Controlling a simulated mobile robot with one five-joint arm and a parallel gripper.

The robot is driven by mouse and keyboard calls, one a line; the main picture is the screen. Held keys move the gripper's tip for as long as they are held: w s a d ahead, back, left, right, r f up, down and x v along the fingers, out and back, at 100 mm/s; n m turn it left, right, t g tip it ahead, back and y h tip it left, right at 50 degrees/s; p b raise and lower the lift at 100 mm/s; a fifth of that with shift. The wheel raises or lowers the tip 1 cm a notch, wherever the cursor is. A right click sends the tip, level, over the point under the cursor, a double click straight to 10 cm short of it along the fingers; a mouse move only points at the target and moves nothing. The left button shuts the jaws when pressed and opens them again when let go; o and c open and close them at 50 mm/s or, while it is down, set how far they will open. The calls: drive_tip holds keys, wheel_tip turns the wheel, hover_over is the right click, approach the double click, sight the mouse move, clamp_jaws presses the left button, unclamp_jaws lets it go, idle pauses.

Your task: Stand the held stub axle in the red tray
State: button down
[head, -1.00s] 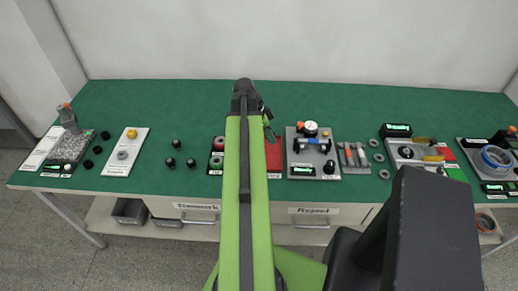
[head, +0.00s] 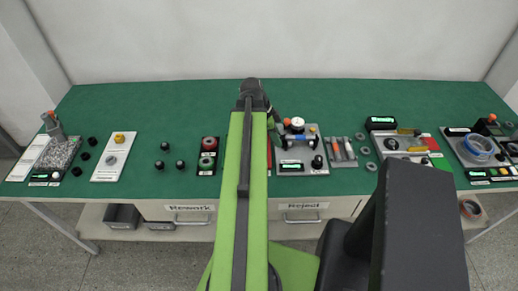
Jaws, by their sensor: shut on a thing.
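The red tray (head: 269,158) lies on the green bench top, mostly hidden behind my raised green arm. My gripper (head: 277,137) hangs down just right of the arm's far end, small and partly hidden, over the area between the tray and the grey gauge board (head: 310,164). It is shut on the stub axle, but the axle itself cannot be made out. I cannot tell its tilt or its height above the tray.
Left of the tray is a dark holder (head: 207,160) with red and grey rings. Several black knobs (head: 165,147) stand further left. A tray of grey pins (head: 343,152) lies right of the gauge board. The back of the bench is clear.

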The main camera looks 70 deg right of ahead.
drive_tip(key=w+f+b, duration=0.1)
drive_tip(key=w, duration=0.1)
drive_tip(key=w+d+f+b, duration=0.1)
drive_tip(key=w+f, duration=0.1)
drive_tip(key=w, duration=0.1)
drive_tip(key=w+f+b, duration=0.1)
drive_tip(key=w+f, duration=0.1)
drive_tip(key=shift+w+d+b, duration=0.2)
drive_tip(key=shift+d+b, duration=0.1)
drive_tip(key=shift+d, duration=0.1)
drive_tip(key=shift+w, duration=0.25)
wheel_tip(320, 180, down, 4)
drive_tip(key=b, duration=0.4)
drive_tip(key=shift+f, duration=0.2)
drive_tip(key=shift+r, duration=0.25)
drive_tip(key=shift+f, duration=0.2)
drive_tip(key=c, duration=1.1)
unclamp_jaws()
drive_tip(key=shift+o, duration=0.2)
drive_tip(key=shift+r, duration=0.1)
